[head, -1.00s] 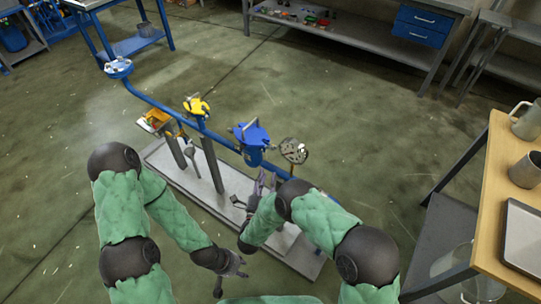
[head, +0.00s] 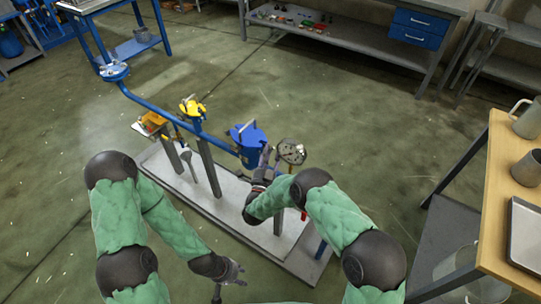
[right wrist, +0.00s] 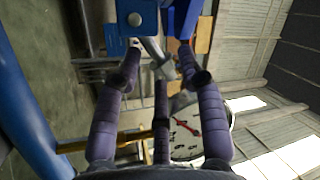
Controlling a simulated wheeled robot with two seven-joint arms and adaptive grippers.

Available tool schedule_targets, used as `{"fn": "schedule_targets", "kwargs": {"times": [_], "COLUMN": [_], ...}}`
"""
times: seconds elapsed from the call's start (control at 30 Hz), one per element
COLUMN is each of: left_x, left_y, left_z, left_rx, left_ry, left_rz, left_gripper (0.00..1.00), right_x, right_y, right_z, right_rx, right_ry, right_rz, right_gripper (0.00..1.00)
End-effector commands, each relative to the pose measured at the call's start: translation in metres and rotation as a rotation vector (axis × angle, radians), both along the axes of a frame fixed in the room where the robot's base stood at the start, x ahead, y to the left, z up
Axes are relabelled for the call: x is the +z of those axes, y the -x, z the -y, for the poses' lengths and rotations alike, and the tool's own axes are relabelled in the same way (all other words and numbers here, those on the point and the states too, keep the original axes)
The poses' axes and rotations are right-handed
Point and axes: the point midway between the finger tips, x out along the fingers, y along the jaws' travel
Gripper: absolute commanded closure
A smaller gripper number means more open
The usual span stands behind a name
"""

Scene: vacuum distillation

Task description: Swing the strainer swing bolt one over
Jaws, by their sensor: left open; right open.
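The blue strainer (head: 249,150) stands on the blue pipe, with a plate-like lid part raised at its top. My right gripper (head: 264,172) is just below and to the right of the strainer, fingers pointing up at it. In the right wrist view, the right gripper's fingers (right wrist: 162,78) are spread and open. A grey metal rod with a rounded end (right wrist: 158,58), possibly the swing bolt, shows between the fingertips beneath blue strainer parts (right wrist: 128,22). I cannot tell whether the fingers touch it. My left gripper (head: 231,270) is open and empty, low and away from the pipe.
A pressure gauge (head: 291,152) stands close right of the strainer; it also shows beside the fingers in the right wrist view (right wrist: 187,132). A yellow valve (head: 191,110) is further left on the pipe. A wooden-topped table (head: 492,225) stands at right. Open floor surrounds the skid.

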Motion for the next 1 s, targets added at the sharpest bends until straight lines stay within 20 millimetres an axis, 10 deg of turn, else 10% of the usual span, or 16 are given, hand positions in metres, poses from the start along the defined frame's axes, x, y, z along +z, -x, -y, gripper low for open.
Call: {"fn": "schedule_targets", "kwargs": {"times": [0.27,0.4,1.0], "left_x": [0.0,0.0,0.022], "left_y": [0.0,0.0,0.0], "left_z": [0.0,0.0,0.0], "left_rx": [0.0,0.0,0.0], "left_ry": [0.0,0.0,0.0], "left_rz": [0.0,0.0,0.0], "left_gripper": [0.6,0.6,0.6], "right_x": [0.001,0.0,0.012], "right_y": [-0.001,-0.001,-0.004], "right_z": [0.0,0.0,-0.004], "right_rx": [0.0,0.0,-0.001], "right_ry": [0.0,0.0,0.199], "right_rz": [0.0,0.0,-0.147], "right_gripper": [0.6,0.99,1.0]}}
